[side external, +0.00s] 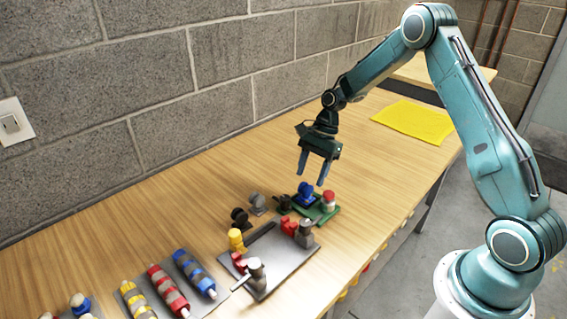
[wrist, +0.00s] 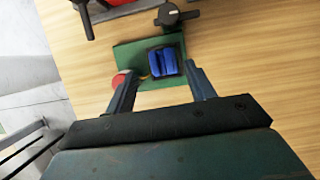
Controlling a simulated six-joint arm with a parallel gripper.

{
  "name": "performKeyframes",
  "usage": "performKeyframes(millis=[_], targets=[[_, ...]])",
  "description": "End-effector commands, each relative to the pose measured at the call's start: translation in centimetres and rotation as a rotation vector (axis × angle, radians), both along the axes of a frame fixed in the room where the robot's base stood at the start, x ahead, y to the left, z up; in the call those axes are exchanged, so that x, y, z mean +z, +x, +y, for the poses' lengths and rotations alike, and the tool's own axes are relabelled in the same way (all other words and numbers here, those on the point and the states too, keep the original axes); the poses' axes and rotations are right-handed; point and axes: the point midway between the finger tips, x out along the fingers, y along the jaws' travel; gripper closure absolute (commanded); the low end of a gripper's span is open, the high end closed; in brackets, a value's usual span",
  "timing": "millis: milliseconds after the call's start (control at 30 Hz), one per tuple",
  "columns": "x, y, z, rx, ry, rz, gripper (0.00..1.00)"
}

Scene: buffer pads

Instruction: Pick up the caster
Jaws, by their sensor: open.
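A blue caster-like piece (side external: 306,188) with a dark base sits on a small green pad (side external: 327,216). It also shows in the wrist view (wrist: 164,62), on the green pad (wrist: 126,55). My gripper (side external: 312,178) is open and points down above the blue piece, apart from it in the side view. In the wrist view my gripper (wrist: 160,71) has its fingers on either side of the blue piece, with nothing held. Grey (side external: 258,201) and black (side external: 240,217) wheel-like pieces stand on the table to the left.
A dark knobbed piece (wrist: 175,15) lies just beyond the pad. A grey tray (side external: 268,262) holds several coloured parts. A yellow mat (side external: 414,121) lies behind; the wood between is clear.

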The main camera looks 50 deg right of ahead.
Motion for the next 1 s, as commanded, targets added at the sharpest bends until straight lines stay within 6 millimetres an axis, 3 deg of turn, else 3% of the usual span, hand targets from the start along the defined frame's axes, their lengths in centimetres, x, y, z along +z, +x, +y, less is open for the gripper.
performKeyframes(millis=[467, 800, 1000], targets=[[-1.5, 0.0, 0.6, 0.000, 0.000, 0.001, 0.45], [-4.8, 0.2, 1.9, 0.002, 0.001, 0.001, 0.45], [-5.8, 0.2, 2.3, 0.001, -0.001, 0.000, 0.45]])
